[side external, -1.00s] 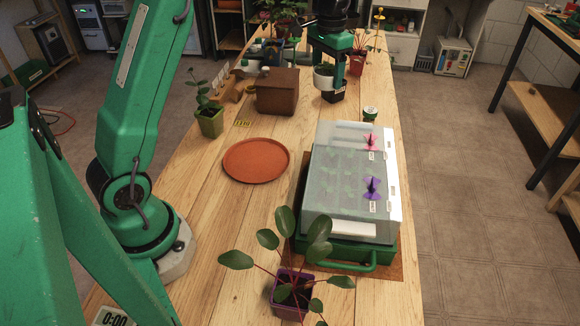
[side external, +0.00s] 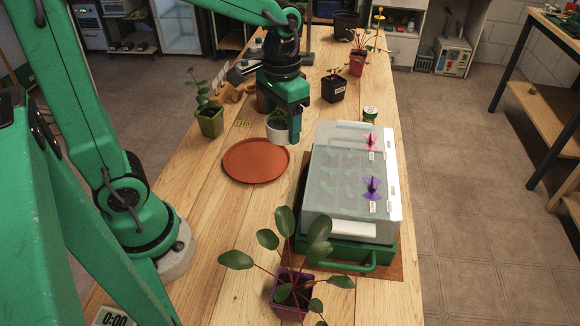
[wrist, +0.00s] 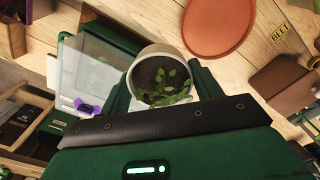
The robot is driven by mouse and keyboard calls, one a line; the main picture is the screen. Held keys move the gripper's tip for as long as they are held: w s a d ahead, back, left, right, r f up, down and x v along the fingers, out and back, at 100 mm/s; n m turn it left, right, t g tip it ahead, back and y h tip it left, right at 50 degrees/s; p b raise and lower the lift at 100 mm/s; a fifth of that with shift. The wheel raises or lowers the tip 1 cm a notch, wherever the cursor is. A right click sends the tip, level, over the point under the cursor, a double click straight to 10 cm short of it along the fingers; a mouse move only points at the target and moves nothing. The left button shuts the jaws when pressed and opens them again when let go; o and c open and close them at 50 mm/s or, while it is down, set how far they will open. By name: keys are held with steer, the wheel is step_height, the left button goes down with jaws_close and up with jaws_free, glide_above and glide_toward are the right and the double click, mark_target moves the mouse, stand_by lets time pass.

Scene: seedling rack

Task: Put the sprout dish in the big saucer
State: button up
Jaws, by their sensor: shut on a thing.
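The sprout dish (side external: 278,132) is a small white round dish with dark soil and green sprouts. My gripper (side external: 286,128) is shut on it and holds it just beyond the far right rim of the big saucer. In the wrist view the sprout dish (wrist: 162,80) sits between my fingers, with soil and leaves showing. The big saucer (side external: 255,161) is a flat, empty terracotta disc on the wooden bench. In the wrist view the saucer (wrist: 215,25) is at the top, apart from the dish. I cannot tell how high the dish is above the bench.
A clear-lidded seedling tray (side external: 345,185) stands right of the saucer. A leafy plant in a purple pot (side external: 292,295) is at the front. A green potted plant (side external: 210,122) stands behind left, beside a yellow label (side external: 242,124). A brown box (wrist: 290,85) is partly hidden behind my gripper.

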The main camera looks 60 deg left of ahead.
steer(key=s+f, duration=0.4)
steer(key=f, duration=0.2)
steer(key=shift+s+d+f, duration=0.3)
steer(key=shift+d, duration=0.1)
steer(key=shift+a, duration=0.1)
glide_above(256, 172)
step_height(256, 172, down, 7)
steer(key=shift+r, duration=0.1)
stand_by(0.4)
steer(key=shift+f, duration=2.05)
steer(key=shift+f, duration=0.2)
